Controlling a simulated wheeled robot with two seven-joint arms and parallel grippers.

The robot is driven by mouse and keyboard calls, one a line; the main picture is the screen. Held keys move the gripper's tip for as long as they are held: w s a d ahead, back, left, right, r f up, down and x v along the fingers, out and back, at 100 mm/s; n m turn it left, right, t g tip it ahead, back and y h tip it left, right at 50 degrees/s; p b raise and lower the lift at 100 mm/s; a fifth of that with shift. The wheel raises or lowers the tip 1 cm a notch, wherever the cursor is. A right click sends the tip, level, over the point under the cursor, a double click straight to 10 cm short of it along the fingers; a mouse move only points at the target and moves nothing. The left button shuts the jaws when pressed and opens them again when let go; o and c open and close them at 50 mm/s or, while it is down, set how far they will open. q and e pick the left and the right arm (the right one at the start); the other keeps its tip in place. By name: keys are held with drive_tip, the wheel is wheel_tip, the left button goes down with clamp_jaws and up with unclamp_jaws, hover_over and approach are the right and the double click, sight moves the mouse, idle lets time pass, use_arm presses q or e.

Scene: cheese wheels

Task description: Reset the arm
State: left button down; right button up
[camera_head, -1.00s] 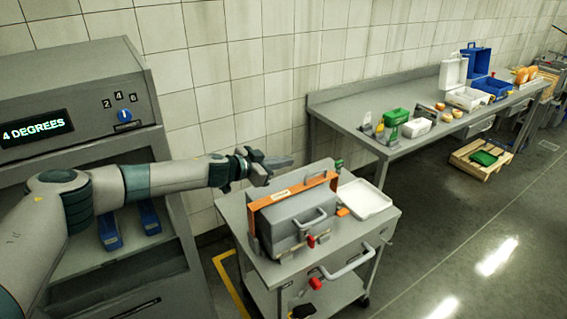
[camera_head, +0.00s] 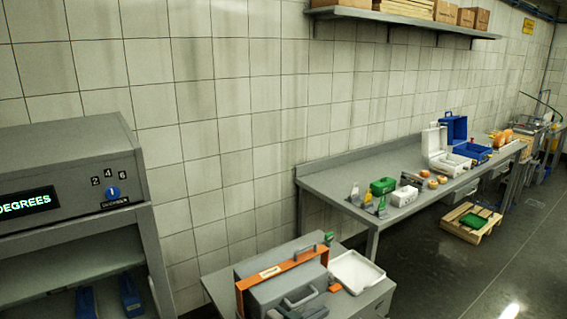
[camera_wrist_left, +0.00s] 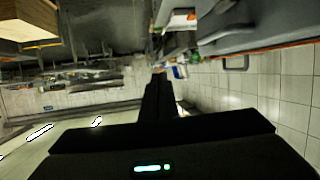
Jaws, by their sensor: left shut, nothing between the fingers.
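My left gripper (camera_wrist_left: 158,80) shows in the left wrist view as two dark fingers pressed together, with nothing between them. The rest of my left arm is out of the head view. The grey case has an orange band (camera_head: 258,276) and stands on the small cart. My right gripper is not in view.
A white tray (camera_head: 357,271) lies beside the case. A grey machine (camera_head: 70,165) with a display stands at left. A long metal table (camera_head: 335,178) with boxes runs along the tiled wall, under a shelf (camera_head: 400,22). A pallet (camera_head: 470,228) is on the floor.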

use_arm(q)
drive_tip(key=s+a+f+n+g+y, duration=0.25)
drive_tip(key=s+a+f, duration=0.25)
drive_tip(key=s+a, duration=0.75)
drive_tip(key=s+a+f+n+g+y, duration=0.2)
drive_tip(key=s+a+f+y, duration=0.2)
drive_tip(key=s+a, duration=0.8)
drive_tip(key=s+a+f+n+g+y, duration=0.25)
drive_tip(key=s+a+f, duration=0.35)
drive_tip(key=s, duration=1.1)
wheel_tip(320, 180, down, 34)
drive_tip(key=s+a+g+b, duration=0.1)
drive_tip(key=s+b, duration=0.2)
drive_tip(key=b, duration=0.4)
drive_tip(key=s+a+f+b, duration=0.1)
drive_tip(key=s+f+b, duration=0.1)
drive_tip(key=s+f, duration=0.6)
drive_tip(key=s+a+f+g+y+b, duration=0.1)
drive_tip(key=s+a+f+b, duration=0.1)
drive_tip(key=s+f, duration=0.7)
drive_tip(key=shift+s+a+f+m+b, duration=0.25)
drive_tip(key=shift+f+m+b, duration=0.15)
drive_tip(key=shift+f, duration=2.15)
